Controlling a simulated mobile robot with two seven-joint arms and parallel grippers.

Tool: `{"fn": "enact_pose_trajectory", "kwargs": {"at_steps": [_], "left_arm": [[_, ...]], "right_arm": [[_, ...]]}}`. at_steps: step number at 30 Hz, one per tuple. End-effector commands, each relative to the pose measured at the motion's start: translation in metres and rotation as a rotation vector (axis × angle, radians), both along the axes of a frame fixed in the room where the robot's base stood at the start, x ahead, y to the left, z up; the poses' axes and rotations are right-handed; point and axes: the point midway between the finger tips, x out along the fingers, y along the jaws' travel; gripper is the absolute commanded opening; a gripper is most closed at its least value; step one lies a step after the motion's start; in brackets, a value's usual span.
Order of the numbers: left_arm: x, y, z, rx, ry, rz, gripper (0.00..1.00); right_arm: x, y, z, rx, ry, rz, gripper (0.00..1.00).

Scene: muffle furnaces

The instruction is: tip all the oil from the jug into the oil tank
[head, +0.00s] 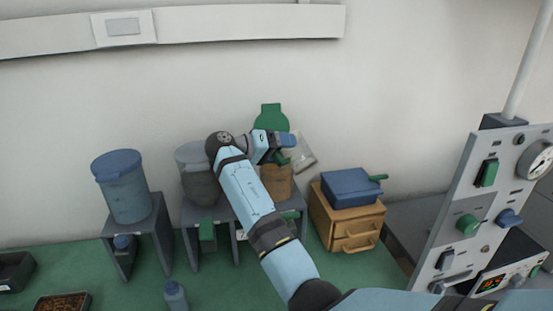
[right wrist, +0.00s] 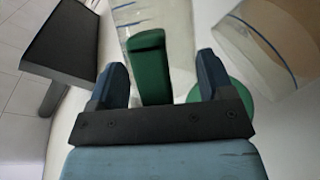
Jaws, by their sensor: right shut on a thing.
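My right gripper (head: 284,141) is shut on the green handle (right wrist: 150,65) of the clear jug (head: 303,153). The handle stands between the two blue fingers in the right wrist view (right wrist: 158,80). The jug is tilted, beside and above a tan tank (head: 277,180) on a grey stand. That tank's round green lid (head: 271,118) stands raised behind it. My arm hides part of the tank and its mouth. I cannot tell how much oil is in the jug or whether any is flowing. My left gripper is not in view.
A blue-lidded tank (head: 124,188) and a grey-lidded tank (head: 196,178) stand to the left on grey stands. A blue box (head: 350,188) sits on a wooden drawer box (head: 346,220) to the right. A control panel (head: 485,210) stands further right. A small bottle (head: 175,297) is in front.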

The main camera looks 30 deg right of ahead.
Motion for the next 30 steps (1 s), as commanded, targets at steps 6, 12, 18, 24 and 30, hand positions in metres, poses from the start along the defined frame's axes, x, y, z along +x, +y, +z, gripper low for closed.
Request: {"fn": "enact_pose_trajectory", "kwargs": {"at_steps": [6, 12, 18, 24, 30], "left_arm": [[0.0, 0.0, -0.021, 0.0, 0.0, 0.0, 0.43], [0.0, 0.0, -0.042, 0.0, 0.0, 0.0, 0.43], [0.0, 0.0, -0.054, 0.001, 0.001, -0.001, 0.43], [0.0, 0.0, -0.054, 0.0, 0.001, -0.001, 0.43], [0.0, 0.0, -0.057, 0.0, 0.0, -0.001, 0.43]], "right_arm": [[-0.005, -0.001, -0.01, 0.025, -0.096, 0.001, 0.25], [-0.012, -0.002, -0.015, 0.057, -0.225, 0.0, 0.25], [-0.017, -0.003, -0.016, 0.081, -0.322, -0.001, 0.25], [-0.018, -0.004, -0.014, 0.085, -0.339, 0.0, 0.25], [-0.018, -0.004, -0.016, 0.087, -0.349, 0.001, 0.25]]}}
